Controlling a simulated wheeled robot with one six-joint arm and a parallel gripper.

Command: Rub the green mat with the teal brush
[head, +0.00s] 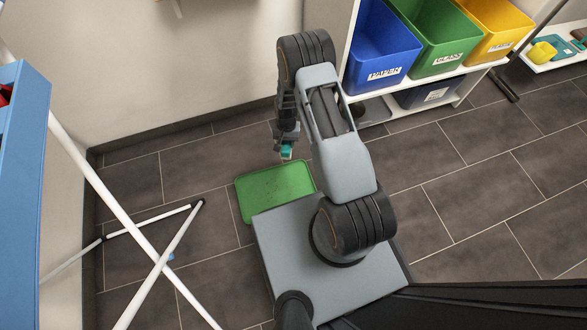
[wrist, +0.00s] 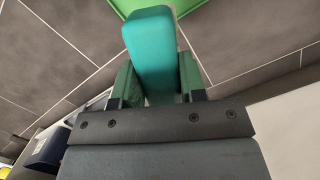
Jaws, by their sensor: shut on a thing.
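The brush's bristles are hidden.
A shelf (head: 445,75) with blue (head: 380,50), green (head: 436,45) and yellow (head: 495,30) bins stands at the right. White crossed legs (head: 155,250) of a blue rack stand at the left. A wall is behind the mat.

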